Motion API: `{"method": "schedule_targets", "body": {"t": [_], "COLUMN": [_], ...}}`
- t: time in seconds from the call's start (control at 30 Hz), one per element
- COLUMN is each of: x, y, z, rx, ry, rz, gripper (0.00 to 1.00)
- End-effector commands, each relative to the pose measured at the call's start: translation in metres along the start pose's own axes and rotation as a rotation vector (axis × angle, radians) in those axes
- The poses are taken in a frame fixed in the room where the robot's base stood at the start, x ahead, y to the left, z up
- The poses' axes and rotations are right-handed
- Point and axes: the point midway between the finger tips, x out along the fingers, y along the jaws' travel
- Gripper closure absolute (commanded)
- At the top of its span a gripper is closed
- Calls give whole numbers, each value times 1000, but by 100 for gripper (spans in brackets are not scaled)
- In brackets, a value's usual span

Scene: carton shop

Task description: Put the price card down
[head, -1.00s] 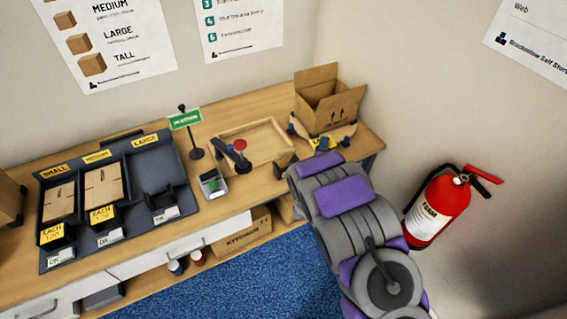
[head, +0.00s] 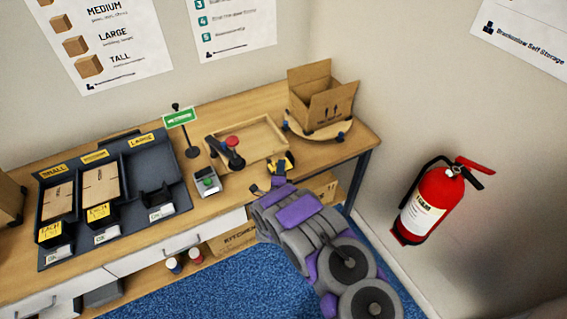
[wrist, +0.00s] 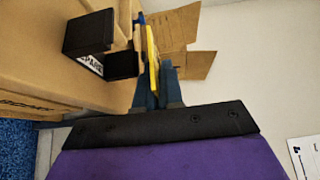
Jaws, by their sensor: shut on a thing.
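In the wrist view, the yellow price card (wrist: 152,48) stands nearly edge-on between the blue-grey fingertips of my gripper (wrist: 157,88), which is shut on it. A black holder with a white label reading SPARE (wrist: 90,64) is close to the left of the card. In the head view, my gripper (head: 271,182) is above the bench's front edge, close to the yellow-and-black spare holder (head: 283,163). I cannot tell the held card's edges from the holder there. The black holder of the LARGE bay (head: 156,196) shows no yellow card; the SMALL and MEDIUM bays' holders show EACH cards.
An open carton (head: 323,102) stands on a round turntable (head: 340,128) at the back right. A wooden tray (head: 266,135), a tape dispenser (head: 228,150), a small device (head: 206,181) and a green sign (head: 179,117) are on the bench. A fire extinguisher (head: 428,203) is at right.

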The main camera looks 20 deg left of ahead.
Motion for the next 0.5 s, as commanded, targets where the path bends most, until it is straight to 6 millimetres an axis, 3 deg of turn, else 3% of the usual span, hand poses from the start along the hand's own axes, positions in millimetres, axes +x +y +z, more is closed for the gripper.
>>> {"method": "schedule_targets", "body": {"t": [0.1, 0.23, 0.5], "x": [30, 54, 71], "y": [8, 9, 6], "z": [2, 3, -7], "rx": [-1, -5, 3], "ry": [2, 0, -2], "rz": [-2, -3, -3], "gripper": [100, 100, 100]}}
